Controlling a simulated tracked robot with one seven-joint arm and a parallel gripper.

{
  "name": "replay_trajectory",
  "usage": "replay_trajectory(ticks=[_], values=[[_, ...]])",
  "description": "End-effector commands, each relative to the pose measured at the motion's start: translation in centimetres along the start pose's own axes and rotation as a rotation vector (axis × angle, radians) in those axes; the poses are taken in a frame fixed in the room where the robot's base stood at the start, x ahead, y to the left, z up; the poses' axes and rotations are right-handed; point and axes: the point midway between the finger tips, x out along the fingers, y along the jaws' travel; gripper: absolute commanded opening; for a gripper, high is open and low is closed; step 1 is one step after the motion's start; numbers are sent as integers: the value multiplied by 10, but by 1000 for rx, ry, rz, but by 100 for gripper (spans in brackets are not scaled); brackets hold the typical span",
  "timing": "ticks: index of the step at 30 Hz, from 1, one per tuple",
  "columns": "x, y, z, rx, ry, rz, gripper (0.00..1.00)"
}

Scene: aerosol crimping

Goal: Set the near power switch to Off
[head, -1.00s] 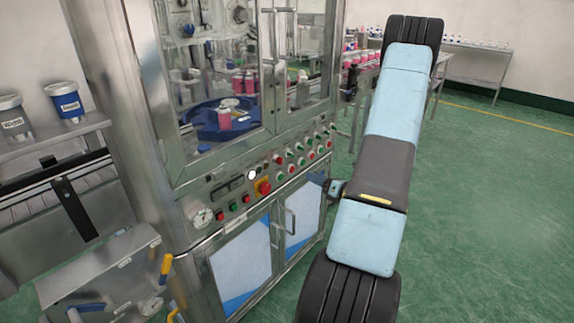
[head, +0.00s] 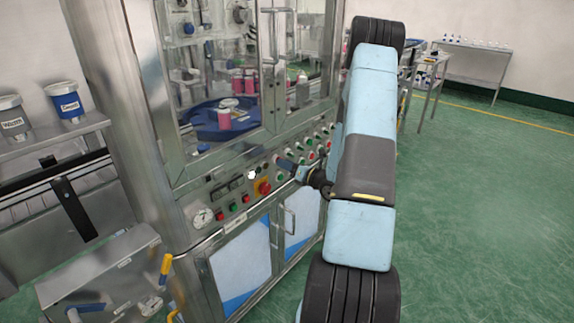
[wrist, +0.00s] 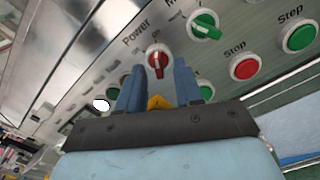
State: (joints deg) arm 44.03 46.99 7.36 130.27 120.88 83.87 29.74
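The near power switch (wrist: 157,62) is a red rotary knob with a pale pointer, under the label "Power" in the wrist view. Its pointer stands roughly upright in that picture; I cannot tell clearly which label it points at. My gripper (wrist: 158,68) is open, its two blue fingers on either side of the knob in the picture. Contact between fingers and knob cannot be made out. In the head view my gripper (head: 288,164) is at the machine's control panel (head: 225,183), reaching in from the right, with its fingertips close to the red knobs.
A green rotary switch (wrist: 205,25), a red stop button (wrist: 244,67) and a green step button (wrist: 300,36) sit to the right on the panel. Open green floor (head: 480,200) lies right.

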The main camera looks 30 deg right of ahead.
Motion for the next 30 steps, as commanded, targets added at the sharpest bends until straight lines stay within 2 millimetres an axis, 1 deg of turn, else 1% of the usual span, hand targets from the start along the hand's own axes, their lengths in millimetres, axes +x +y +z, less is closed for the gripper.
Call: replay_trajectory(ticks=[4,12,23,29,30], values=[[6,0,0,0,-1,-1,35],[6,0,0,0,-1,-1,34],[6,0,0,0,0,-1,0],[6,0,0,0,0,-2,0],[3,-7,4,-2,-2,-4,0]])
